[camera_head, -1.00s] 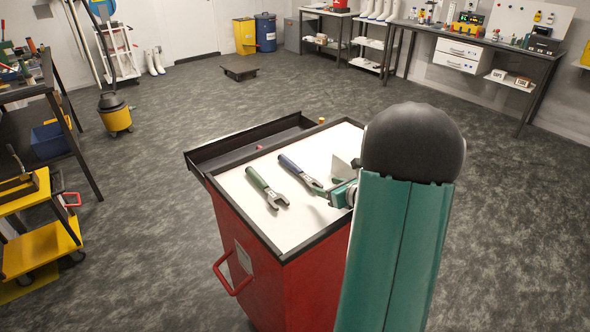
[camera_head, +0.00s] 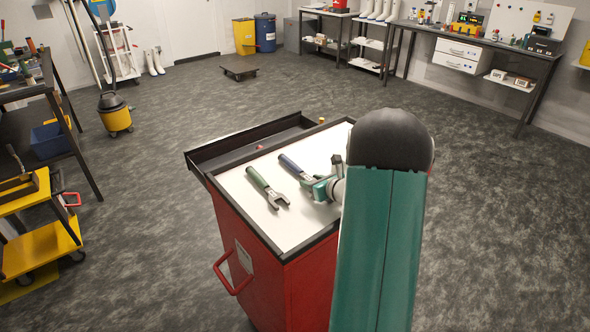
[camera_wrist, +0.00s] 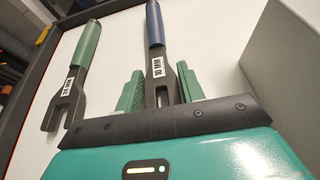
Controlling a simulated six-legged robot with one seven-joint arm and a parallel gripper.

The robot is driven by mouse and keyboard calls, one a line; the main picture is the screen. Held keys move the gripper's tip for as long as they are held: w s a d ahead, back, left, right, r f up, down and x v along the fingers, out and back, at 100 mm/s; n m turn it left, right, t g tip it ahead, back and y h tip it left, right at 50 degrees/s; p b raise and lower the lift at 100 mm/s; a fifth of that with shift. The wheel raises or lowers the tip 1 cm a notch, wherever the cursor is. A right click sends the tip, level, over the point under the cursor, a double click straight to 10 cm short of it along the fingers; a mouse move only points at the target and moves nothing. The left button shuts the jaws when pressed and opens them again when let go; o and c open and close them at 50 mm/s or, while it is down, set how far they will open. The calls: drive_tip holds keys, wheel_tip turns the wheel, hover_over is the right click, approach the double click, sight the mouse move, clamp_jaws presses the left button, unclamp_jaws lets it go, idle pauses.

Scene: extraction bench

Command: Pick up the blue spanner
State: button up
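The blue spanner (camera_head: 293,167) lies on the white top of the red cart. In the wrist view its blue handle (camera_wrist: 155,25) points away and its grey shaft, labelled 10 MM, runs between the two green fingers. My gripper (camera_wrist: 160,88) is open, with one finger on each side of the shaft and a gap showing at least on the left. In the head view my gripper (camera_head: 318,186) covers the spanner's jaw end.
The red cart (camera_head: 262,258) has a raised dark rim around its white top (camera_head: 290,222). A grey box-like surface (camera_wrist: 285,60) stands close on the right in the wrist view. Yellow shelves (camera_head: 40,250) stand at the far left. The floor around the cart is clear.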

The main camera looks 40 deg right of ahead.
drive_tip(key=c, duration=0.6)
drive_tip(key=shift+r, duration=0.1)
